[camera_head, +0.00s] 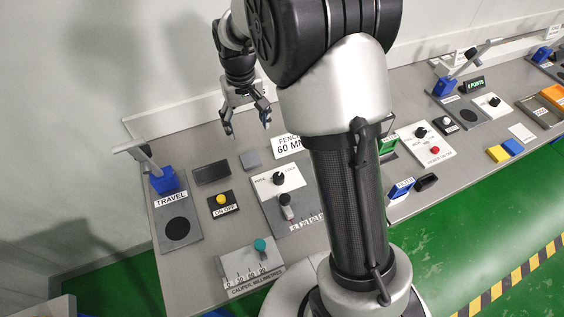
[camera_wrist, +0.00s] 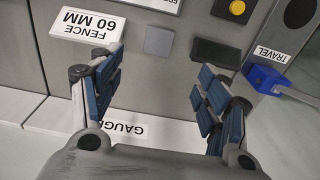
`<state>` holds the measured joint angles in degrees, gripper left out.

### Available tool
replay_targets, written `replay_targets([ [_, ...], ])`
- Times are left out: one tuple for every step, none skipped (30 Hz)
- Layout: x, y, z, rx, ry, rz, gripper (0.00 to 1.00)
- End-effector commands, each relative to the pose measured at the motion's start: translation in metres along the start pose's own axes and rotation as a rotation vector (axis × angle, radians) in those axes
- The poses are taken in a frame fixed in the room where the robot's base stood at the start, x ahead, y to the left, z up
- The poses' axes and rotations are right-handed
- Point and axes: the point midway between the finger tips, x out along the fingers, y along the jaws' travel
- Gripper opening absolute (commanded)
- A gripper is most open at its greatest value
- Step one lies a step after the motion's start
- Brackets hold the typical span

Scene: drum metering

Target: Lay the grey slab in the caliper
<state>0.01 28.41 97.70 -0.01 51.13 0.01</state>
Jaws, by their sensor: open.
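The grey slab (camera_head: 251,159) is a small flat grey square lying on the bench, left of the white FENCE 60 MM label. It also shows in the wrist view (camera_wrist: 158,41), top centre. My gripper (camera_head: 249,130) is open and empty above the bench, behind the slab in the head view. In the wrist view the slab lies beyond the gap between my two fingers (camera_wrist: 160,75). The caliper (camera_head: 240,266) is a grey block with a teal knob and a millimetre scale, at the bench's front edge. My arm hides part of the bench.
A dark slab (camera_head: 211,173) lies left of the grey one. The ON-OFF box (camera_head: 222,205) with its yellow button, the TRAVEL plate (camera_head: 178,229) with its blue post and a black-knob panel (camera_head: 279,184) stand around. A wall rises behind the bench.

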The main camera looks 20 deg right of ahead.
Motion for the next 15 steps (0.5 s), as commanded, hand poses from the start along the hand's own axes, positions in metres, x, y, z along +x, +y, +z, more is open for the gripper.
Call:
replay_targets([
  [-0.025,0.000,0.011,0.000,0.028,0.000,0.70],
  [-0.036,0.000,0.018,0.000,0.040,0.000,0.70],
  [-0.051,0.000,0.029,0.000,0.056,0.000,0.70],
  [-0.061,0.000,0.037,0.000,0.067,0.000,0.70],
  [-0.071,0.000,0.046,0.000,0.079,0.000,0.70],
  [-0.084,0.000,0.058,0.001,0.095,0.000,0.70],
  [-0.093,0.001,0.067,0.001,0.107,0.000,0.70],
  [-0.101,0.001,0.077,0.001,0.119,0.001,0.70],
  [-0.111,0.001,0.090,0.001,0.135,0.001,0.70],
  [-0.118,0.001,0.100,0.001,0.146,0.001,0.70],
  [-0.124,0.001,0.110,0.001,0.157,0.001,0.70],
  [-0.132,0.001,0.123,0.001,0.173,0.001,0.70],
  [-0.138,0.001,0.134,0.001,0.185,0.001,0.70],
  [-0.142,0.001,0.144,0.001,0.197,0.001,0.70],
  [-0.147,0.001,0.158,0.001,0.213,0.001,0.70],
])
